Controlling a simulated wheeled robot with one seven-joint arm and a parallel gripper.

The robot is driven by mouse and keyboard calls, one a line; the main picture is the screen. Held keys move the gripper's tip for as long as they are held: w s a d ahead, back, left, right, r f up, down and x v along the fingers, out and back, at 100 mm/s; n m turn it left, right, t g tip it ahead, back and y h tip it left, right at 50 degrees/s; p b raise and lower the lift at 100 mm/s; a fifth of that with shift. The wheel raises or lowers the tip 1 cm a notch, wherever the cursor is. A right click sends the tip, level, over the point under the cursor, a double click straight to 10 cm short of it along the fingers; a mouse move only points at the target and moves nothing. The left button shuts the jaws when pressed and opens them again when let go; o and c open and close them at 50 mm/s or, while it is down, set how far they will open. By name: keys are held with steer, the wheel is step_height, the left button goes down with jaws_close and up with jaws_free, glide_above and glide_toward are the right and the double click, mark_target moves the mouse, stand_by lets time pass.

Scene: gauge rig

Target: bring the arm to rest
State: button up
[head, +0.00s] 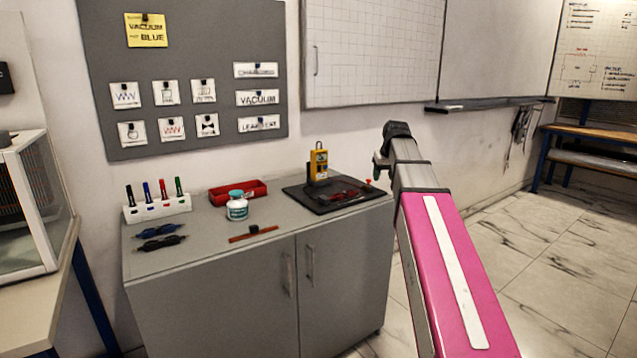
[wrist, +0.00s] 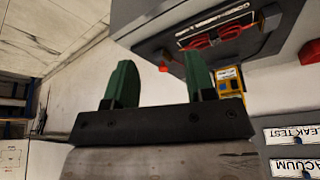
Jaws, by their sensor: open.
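My arm, with a pink and white link, reaches up in the head view beside the right end of a grey cabinet. My gripper (wrist: 160,88) shows in the wrist view with two green fingers well apart and nothing between them. In the head view its end (head: 379,165) is mostly hidden behind my arm's dark wrist, to the right of the black tray (head: 300,200). It appears clear of the cabinet and the wall.
A pinboard (head: 190,60) and a whiteboard (head: 370,50) hang behind. The floor at right is clear.

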steer(key=s+a+f+g, duration=0.1)
steer(key=s+f, duration=0.7)
steer(key=f, duration=0.4)
steer(key=s+a+f+m+g, duration=0.1)
steer(key=s+f+g, duration=0.1)
steer(key=s+f, duration=0.7)
steer(key=s+a+f+m+g, duration=0.1)
steer(key=s+f, duration=0.7)
steer(key=f, duration=0.9)
steer(key=shift+s+a+f+h, duration=0.25)
steer(key=shift+s+a+h, duration=0.15)
steer(key=shift+a, duration=0.2)
